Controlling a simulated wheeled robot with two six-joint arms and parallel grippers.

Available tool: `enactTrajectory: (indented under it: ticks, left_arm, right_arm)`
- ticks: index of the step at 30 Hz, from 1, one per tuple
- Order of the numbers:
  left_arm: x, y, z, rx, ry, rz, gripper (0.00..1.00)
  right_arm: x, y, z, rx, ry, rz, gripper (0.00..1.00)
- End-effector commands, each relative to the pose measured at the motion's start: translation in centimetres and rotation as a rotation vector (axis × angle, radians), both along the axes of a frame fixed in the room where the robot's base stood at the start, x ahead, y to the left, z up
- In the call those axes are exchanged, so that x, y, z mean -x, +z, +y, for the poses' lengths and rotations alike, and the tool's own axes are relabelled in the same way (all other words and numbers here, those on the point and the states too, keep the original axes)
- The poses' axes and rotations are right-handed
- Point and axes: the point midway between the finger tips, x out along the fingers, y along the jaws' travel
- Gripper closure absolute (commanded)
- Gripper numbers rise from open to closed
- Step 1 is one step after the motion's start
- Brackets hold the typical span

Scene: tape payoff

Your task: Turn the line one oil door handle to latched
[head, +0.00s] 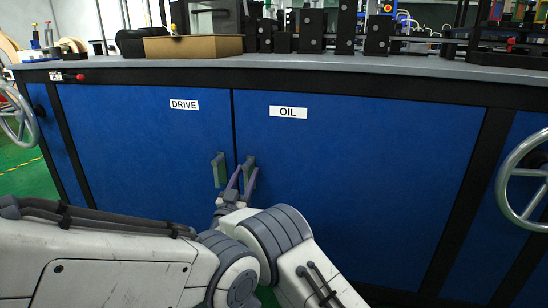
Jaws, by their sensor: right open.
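The blue oil door (370,170) carries a white OIL label (288,112). Its grey-green handle (248,162) is at the door's left edge and stands roughly upright, leaning slightly; its lower part is hidden by my gripper. My right gripper (244,178) is at this handle, with its open purple-grey fingers seeming to lie on either side of it. I cannot tell whether they touch it. My left gripper is not in view.
The drive door (140,150) with its own upright handle (219,170) is close on the left. Handwheels (524,178) stick out at both sides. The grey bench top (300,66) above holds a cardboard box (193,47) and several black blocks.

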Motion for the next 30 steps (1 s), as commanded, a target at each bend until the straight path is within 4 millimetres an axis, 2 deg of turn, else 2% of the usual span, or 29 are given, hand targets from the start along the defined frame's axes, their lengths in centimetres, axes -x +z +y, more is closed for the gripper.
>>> enactTrajectory:
  ticks: [1,8,9,12,13,15,21,30]
  left_arm:
    - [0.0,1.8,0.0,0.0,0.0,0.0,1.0]
    - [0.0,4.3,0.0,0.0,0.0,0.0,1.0]
    - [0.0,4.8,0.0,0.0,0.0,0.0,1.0]
    - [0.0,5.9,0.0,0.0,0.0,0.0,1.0]
    - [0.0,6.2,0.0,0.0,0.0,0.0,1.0]
    - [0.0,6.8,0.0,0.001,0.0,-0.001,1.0]
    - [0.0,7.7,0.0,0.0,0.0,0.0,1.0]
    - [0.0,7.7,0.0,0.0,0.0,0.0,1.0]
  right_arm:
    - [0.0,2.1,0.0,-0.002,0.001,-0.001,0.5]
    - [1.7,4.5,-4.3,0.0,-0.008,-0.001,0.5]
    - [2.0,5.0,-5.2,-0.002,-0.011,-0.003,0.44]
    - [2.8,6.2,-7.5,-0.005,-0.018,-0.002,0.44]
    - [3.0,6.5,-8.1,-0.004,-0.019,-0.003,0.5]
    - [3.4,7.1,-9.2,-0.003,-0.019,-0.002,0.5]
    - [4.4,8.0,-10.3,-0.002,-0.003,-0.001,0.5]
    - [4.6,8.0,-10.6,-0.001,0.002,0.0,0.5]
